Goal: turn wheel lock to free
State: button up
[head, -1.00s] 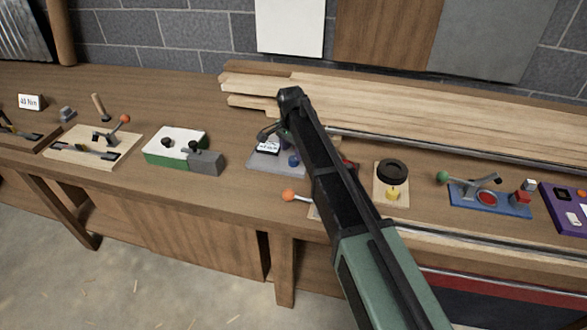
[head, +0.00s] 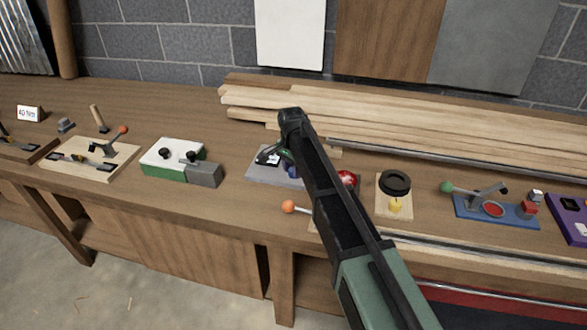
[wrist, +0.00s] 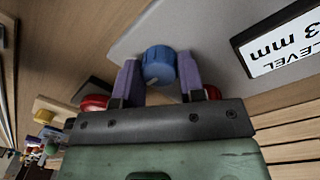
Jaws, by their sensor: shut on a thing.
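A blue knob (wrist: 158,66) stands on a grey plate (wrist: 190,28) in the wrist view. My gripper (wrist: 158,78) has its two purple fingers on either side of the knob and is shut on it. A white label reading "LEVEL 3 mm" (wrist: 286,42) lies on the same plate. In the head view the grey plate (head: 262,177) is on the bench, left of my arm. My arm hides most of the knob and fingers there. I cannot tell from these views which way the knob is set.
A green-and-white box (head: 165,160) with a grey block stands to the left. An orange ball handle (head: 288,207) is near the front edge. A red disc (head: 347,179) and a black ring (head: 396,183) lie to the right. Stacked boards (head: 420,135) run along the back.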

jog(key=shift+n, duration=0.3)
jog(key=n, duration=0.3)
jog(key=shift+n, duration=0.3)
jog(key=n, duration=0.4)
jog(key=shift+n, duration=0.3)
jog(key=n, duration=0.4)
jog(key=shift+s+t, duration=0.1)
jog(key=shift+t, duration=0.2)
jog(key=shift+n, duration=2.5)
jog(key=o, duration=0.9)
